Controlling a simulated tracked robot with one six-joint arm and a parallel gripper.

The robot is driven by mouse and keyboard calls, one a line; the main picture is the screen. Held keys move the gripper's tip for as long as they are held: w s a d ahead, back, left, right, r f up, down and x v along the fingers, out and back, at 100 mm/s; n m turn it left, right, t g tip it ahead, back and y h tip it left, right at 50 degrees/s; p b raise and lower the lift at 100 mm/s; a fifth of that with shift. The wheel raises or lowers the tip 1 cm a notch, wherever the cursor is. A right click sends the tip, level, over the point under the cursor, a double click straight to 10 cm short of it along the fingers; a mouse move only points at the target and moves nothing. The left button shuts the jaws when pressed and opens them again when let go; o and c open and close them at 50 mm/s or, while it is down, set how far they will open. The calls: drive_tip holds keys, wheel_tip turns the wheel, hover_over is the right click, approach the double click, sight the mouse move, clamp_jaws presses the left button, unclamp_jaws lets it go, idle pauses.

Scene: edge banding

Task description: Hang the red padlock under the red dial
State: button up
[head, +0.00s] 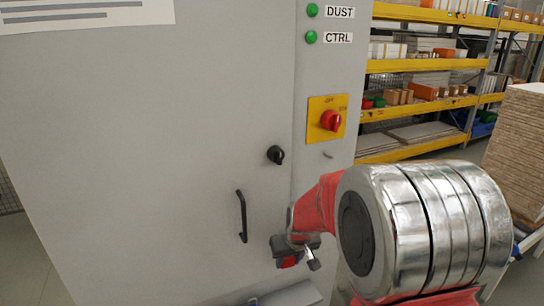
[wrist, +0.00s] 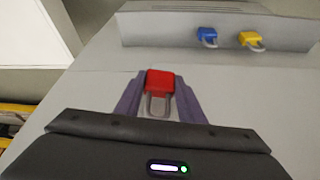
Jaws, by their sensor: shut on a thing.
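The red padlock (wrist: 160,81) is between the two purple-grey fingers of my gripper (wrist: 158,92), shut on its body, with its grey shackle pointing toward the wrist camera. In the head view, my gripper (head: 296,246) is low in front of the grey cabinet, and a small part of the red padlock (head: 288,262) shows under it. The red dial (head: 331,121) sits on a yellow plate, above and to the right of my gripper. A small hook or peg (head: 327,156) sticks out just under that plate, and nothing hangs on it.
A blue padlock (wrist: 207,34) and a yellow padlock (wrist: 250,39) are at a grey ledge (wrist: 150,30). A black knob (head: 275,155) and a black handle (head: 242,216) stick out from the cabinet left of the dial. Yellow shelving (head: 415,65) stands behind on the right.

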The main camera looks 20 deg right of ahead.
drive_tip(key=shift+d+r, duration=0.1)
drive_tip(key=shift+d, duration=0.45)
drive_tip(key=s+d+r+m+h, duration=0.1)
drive_tip(key=s+d+r+m, duration=0.1)
drive_tip(key=s+d+r, duration=0.35)
drive_tip(key=s+d+r+m, duration=0.1)
drive_tip(key=s+d+r, duration=0.1)
drive_tip(key=d+r, duration=0.6)
drive_tip(key=s+d+r+m+h, duration=0.15)
drive_tip(key=s+d+r, duration=0.25)
drive_tip(key=d, duration=0.6)
drive_tip(key=s+a+r+n+y, duration=0.1)
drive_tip(key=s+r, duration=0.4)
drive_tip(key=s, duration=0.2)
drive_tip(key=s+r+n+y, duration=0.1)
drive_tip(key=s+r, duration=0.4)
drive_tip(key=s, duration=0.2)
drive_tip(key=a+n, duration=0.1)
drive_tip(key=s+a+n, duration=0.1)
drive_tip(key=a, duration=0.1)
drive_tip(key=a+n+y, duration=0.1)
drive_tip(key=a+n, duration=0.1)
drive_tip(key=shift+s+a+f, duration=0.15)
drive_tip(key=shift+s+a, duration=0.1)
drive_tip(key=shift+s, duration=0.15)
